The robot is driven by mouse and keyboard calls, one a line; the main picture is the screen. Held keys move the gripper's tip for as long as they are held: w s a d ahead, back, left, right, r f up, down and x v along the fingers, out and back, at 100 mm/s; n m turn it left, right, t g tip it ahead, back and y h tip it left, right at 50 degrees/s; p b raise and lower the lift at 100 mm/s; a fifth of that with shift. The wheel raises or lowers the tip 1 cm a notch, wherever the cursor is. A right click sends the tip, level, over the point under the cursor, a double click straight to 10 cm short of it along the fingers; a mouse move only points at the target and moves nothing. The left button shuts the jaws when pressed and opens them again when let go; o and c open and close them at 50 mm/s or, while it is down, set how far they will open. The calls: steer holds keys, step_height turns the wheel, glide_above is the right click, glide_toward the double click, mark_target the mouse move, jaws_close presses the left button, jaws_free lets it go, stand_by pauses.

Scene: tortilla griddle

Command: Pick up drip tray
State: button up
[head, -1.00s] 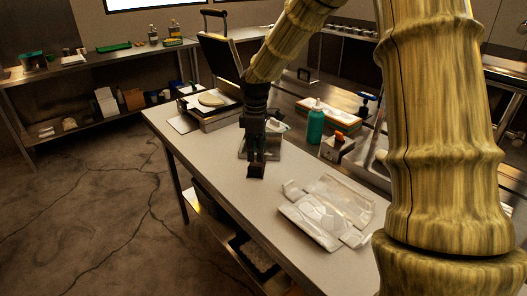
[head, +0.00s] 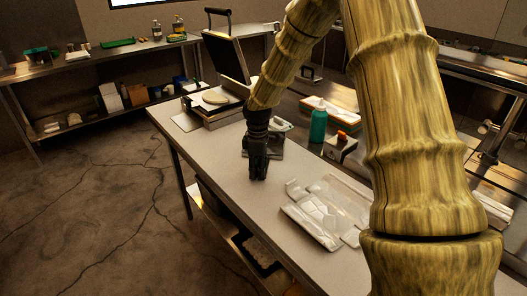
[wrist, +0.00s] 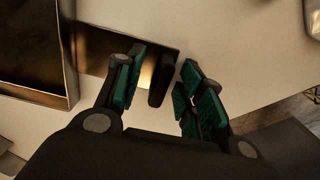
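The drip tray (wrist: 96,46) appears to be the flat brown metal piece in the wrist view, beside a larger dark, metal-rimmed unit (wrist: 72,60). A dark upright handle (wrist: 160,80) at its right end stands between my fingers. My gripper (wrist: 160,92) is open, with green pads on either side of the handle and small gaps visible. In the head view my gripper (head: 258,178) points down close above the worktop, in front of a grey metal unit (head: 274,151). The arm hides part of that unit, and I cannot make out the tray there.
The worktop (head: 222,172) is clear left of my gripper. Clear plastic packages (head: 325,212) lie to the right. A green bottle (head: 318,124) stands behind. A griddle with a raised lid (head: 226,56) is at the back left. The floor lies beyond the table's left edge.

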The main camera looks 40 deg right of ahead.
steer(key=shift+f, duration=0.15)
jaws_close()
stand_by(0.4)
